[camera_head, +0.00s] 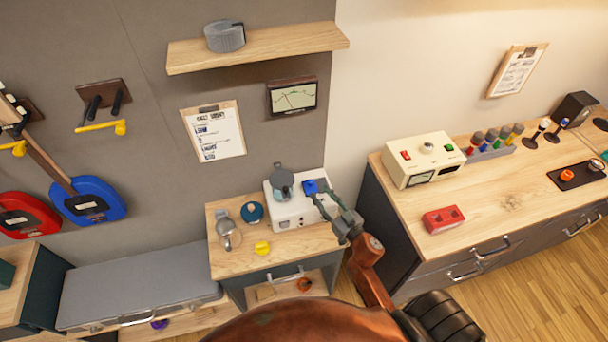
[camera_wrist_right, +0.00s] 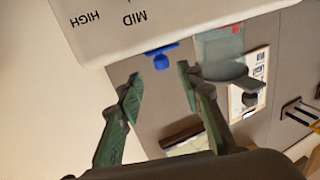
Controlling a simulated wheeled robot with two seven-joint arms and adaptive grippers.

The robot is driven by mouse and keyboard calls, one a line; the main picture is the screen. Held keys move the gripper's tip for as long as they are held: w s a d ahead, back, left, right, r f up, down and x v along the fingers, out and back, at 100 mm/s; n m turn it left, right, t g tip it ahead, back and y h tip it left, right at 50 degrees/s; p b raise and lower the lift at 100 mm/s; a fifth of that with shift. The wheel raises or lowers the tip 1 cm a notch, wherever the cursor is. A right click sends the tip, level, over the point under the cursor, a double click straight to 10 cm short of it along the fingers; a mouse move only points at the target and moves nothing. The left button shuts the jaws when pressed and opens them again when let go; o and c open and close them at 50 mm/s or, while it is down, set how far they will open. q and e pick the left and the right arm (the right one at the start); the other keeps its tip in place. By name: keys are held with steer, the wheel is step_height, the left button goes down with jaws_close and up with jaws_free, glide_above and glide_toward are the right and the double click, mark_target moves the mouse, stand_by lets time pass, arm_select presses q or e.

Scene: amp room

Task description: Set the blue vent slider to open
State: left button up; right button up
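A white box-shaped device (camera_head: 288,212) stands on the small wooden cabinet, with a blue control (camera_head: 310,187) on it at its upper right, partly beside my gripper. In the right wrist view the device's panel (camera_wrist_right: 190,12) reads HIGH and MID, upside down, and the blue control (camera_wrist_right: 161,57) sticks out at its edge. No "open" mark can be read. My right gripper (camera_head: 326,202) is over the device's right side. In the wrist view its fingers (camera_wrist_right: 157,84) are apart and empty, with the blue control just beyond the gap; contact cannot be told. My left gripper is not in view.
A metal kettle (camera_head: 228,236), a dark blue round item (camera_head: 252,213) and a yellow knob (camera_head: 262,248) are on the cabinet. A shelf (camera_head: 258,48) hangs above. A long counter (camera_head: 500,195) is at right.

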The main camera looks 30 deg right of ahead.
mark_target(312, 184)
steer(key=w, duration=0.7)
steer(key=shift+a, duration=0.4)
steer(key=shift+w+r, duration=0.1)
steer(key=shift+w, duration=0.2)
steer(key=c, duration=0.7)
jaws_close()
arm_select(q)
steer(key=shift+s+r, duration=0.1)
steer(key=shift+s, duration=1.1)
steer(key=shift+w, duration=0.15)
